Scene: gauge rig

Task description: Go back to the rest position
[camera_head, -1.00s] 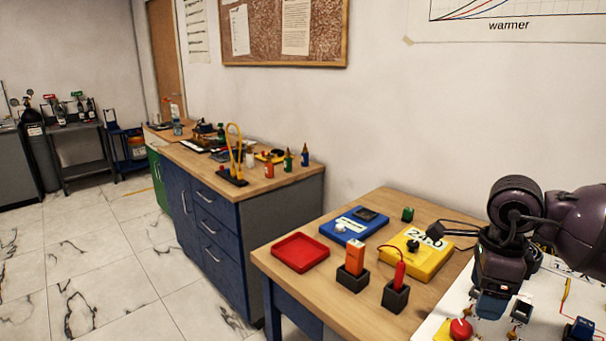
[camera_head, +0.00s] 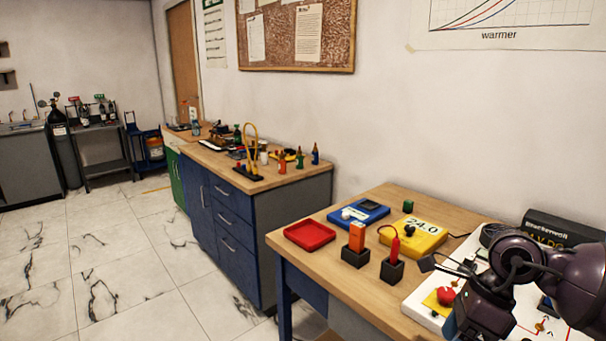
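My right arm comes in from the right edge. Its dark purple wrist and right gripper (camera_head: 462,325) are at the lower right, over the left part of the white panel (camera_head: 415,308). The fingertips are at the bottom edge of the picture and mostly out of sight, so I cannot tell whether they are open or shut. No held thing shows. My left gripper is not in view.
On the wooden table (camera_head: 290,240) are a red tray (camera_head: 310,236), a blue meter (camera_head: 358,214), a yellow box (camera_head: 412,238) reading 24.0, and black holders with an orange block (camera_head: 357,237) and a red probe (camera_head: 395,243). A red button (camera_head: 445,296) is beside my gripper. The floor at left is clear.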

